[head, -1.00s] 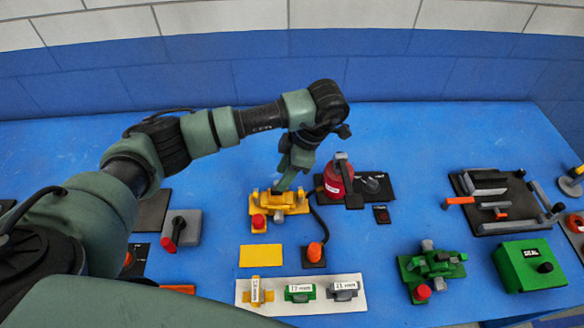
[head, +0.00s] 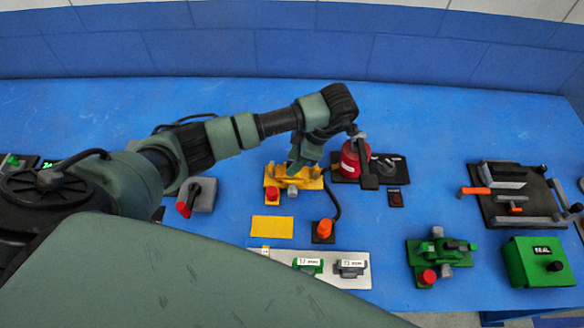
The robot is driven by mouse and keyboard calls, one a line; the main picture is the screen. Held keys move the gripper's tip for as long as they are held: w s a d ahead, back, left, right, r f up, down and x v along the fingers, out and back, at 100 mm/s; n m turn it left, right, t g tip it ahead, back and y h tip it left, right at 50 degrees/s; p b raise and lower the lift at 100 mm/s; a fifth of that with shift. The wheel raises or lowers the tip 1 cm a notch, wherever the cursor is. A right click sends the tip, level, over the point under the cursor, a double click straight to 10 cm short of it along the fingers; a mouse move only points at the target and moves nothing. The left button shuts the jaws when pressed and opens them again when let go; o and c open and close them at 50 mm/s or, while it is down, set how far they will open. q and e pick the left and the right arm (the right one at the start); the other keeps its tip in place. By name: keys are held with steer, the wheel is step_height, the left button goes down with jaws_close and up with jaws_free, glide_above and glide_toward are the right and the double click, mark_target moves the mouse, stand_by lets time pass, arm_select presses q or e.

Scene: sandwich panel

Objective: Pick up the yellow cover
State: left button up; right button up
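A flat yellow rectangle (head: 272,226), which looks like the yellow cover, lies on the blue table in front of a yellow fixture (head: 306,183). The fixture has a red knob (head: 271,195) at its left front. My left gripper (head: 293,169) points down at the back of the yellow fixture, behind the flat yellow rectangle and apart from it. Its fingertips are small and partly hidden, so I cannot tell whether they are open or shut, or touch the fixture. My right gripper is out of view.
A red canister (head: 353,160) stands close right of my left gripper. An orange button (head: 323,229) with a cable sits right of the yellow rectangle. A white tray (head: 330,278) with labelled pieces lies in front, partly hidden by my body. Green fixtures (head: 425,262) stand at right.

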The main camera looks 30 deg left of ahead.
arm_select(q)
steer(key=shift+w, duration=0.1)
jaws_close()
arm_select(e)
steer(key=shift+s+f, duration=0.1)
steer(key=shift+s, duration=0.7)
arm_select(q)
steer(key=shift+r, duration=0.2)
